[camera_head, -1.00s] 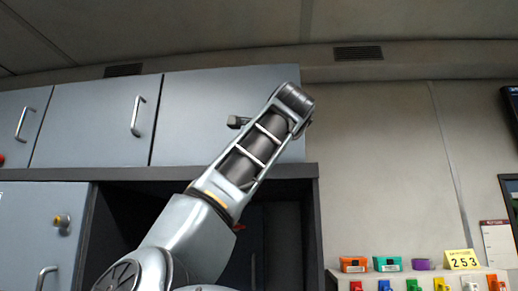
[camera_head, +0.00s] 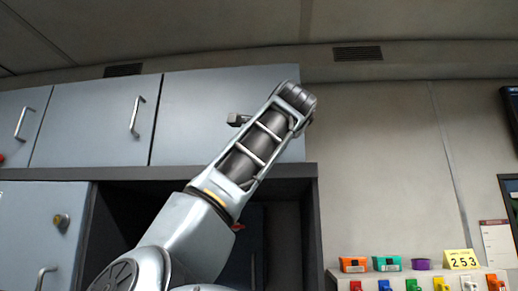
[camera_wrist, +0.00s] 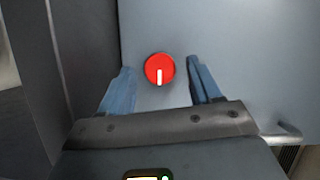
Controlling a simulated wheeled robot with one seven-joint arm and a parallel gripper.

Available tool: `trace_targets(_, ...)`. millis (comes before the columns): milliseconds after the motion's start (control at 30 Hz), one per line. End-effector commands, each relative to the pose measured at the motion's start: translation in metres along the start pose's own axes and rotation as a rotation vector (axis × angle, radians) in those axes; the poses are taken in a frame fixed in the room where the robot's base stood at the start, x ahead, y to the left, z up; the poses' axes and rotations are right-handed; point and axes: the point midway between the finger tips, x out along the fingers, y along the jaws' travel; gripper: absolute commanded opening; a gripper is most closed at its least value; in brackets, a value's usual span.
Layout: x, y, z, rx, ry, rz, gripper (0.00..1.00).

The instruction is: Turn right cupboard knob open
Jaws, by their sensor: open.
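A round red knob (camera_wrist: 158,62) with a white line from its middle to its lower edge sits on a pale blue-grey cupboard door (camera_wrist: 235,45) in the wrist view. The line points straight down in that picture. My gripper (camera_wrist: 160,74) is open, with one blue finger to the left of the knob and one to the right. Gaps show between the knob and both fingers. How far the tips are from the door is hard to tell. In the head view my arm crosses the middle; I cannot make out the fingers or this knob there.
In the head view, upper cupboards (camera_head: 95,122) with bar handles line the wall. A dark open recess (camera_head: 285,240) lies behind my arm. Coloured boxes (camera_head: 387,264) stand on a shelf at right.

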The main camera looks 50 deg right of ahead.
Motion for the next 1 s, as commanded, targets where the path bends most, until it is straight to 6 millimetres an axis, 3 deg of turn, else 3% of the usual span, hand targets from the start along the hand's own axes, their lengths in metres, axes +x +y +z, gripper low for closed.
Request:
trace_targets(433,-0.064,0.002,0.0,0.001,0.0,-0.001,0.63)
trace_targets(1000,-0.071,0.001,0.0,0.0,0.0,0.0,0.63)
